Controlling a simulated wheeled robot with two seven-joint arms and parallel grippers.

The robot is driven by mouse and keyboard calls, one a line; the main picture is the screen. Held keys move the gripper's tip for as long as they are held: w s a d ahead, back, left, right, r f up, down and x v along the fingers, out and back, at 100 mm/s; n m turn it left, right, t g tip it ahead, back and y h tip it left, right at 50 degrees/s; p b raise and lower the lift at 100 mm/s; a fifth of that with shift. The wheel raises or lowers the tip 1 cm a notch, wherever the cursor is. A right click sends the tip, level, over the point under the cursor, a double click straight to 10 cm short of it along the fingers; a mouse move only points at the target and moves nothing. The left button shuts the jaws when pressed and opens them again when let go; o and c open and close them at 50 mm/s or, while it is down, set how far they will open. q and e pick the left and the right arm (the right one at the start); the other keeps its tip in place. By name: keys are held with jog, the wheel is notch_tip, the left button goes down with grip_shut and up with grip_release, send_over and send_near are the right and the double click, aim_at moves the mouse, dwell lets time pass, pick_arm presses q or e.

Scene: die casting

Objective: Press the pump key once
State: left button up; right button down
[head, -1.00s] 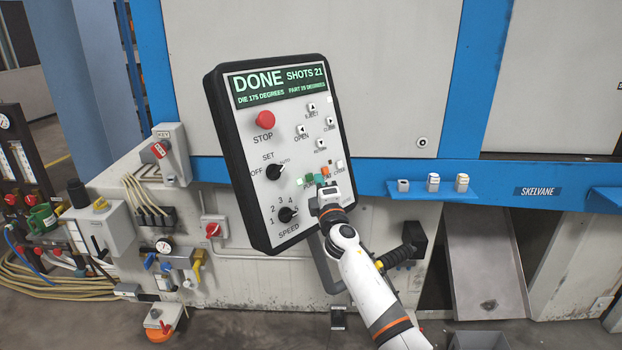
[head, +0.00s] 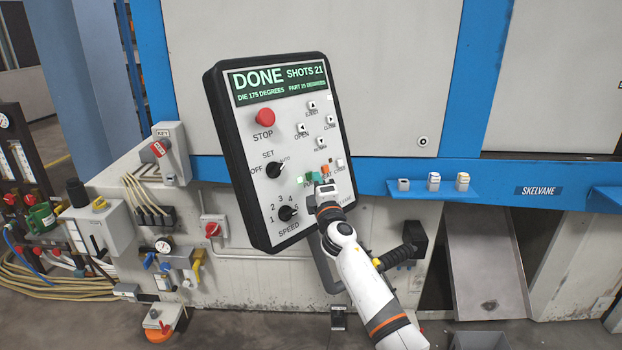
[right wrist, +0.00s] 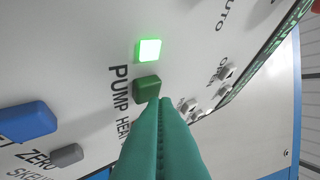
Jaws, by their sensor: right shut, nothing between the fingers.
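The pump key is a dark green square button (right wrist: 147,88) beside the word PUMP in the right wrist view. A bright green lit square (right wrist: 148,50) sits just above it there. My right gripper (right wrist: 160,102) is shut and empty. Its teal fingertips are at the key's lower edge and overlap it slightly; I cannot tell whether they touch. In the head view the right gripper (head: 317,178) is at the lower middle of the tilted control panel (head: 245,130), hiding part of the key row. The panel's screen (head: 282,82) reads DONE, SHOTS 21. My left gripper is out of view.
A red STOP button (head: 264,117), a mode knob (head: 274,170) and a speed knob (head: 287,213) are on the panel. A blue key (right wrist: 28,120) and a grey ZERO key (right wrist: 66,155) lie near the fingers. A blue shelf (head: 450,188) stands to the right.

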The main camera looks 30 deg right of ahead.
jog(key=shift+w+a+f+b, duration=0.1)
jog(key=shift+w+f+b, duration=0.05)
jog(key=shift+w+b, duration=0.3)
dwell(0.6)
jog(key=shift+s, duration=0.2)
jog(key=shift+s+r+p, duration=0.3)
jog(key=shift+s+p, duration=0.35)
jog(key=shift+d, duration=0.2)
jog(key=s+p, duration=0.1)
jog(key=s+r+p, duration=0.1)
jog(key=s, duration=0.1)
jog(key=s+d+p, duration=0.1)
jog(key=shift+s+r+p, duration=0.3)
jog(key=shift+r+p, duration=0.05)
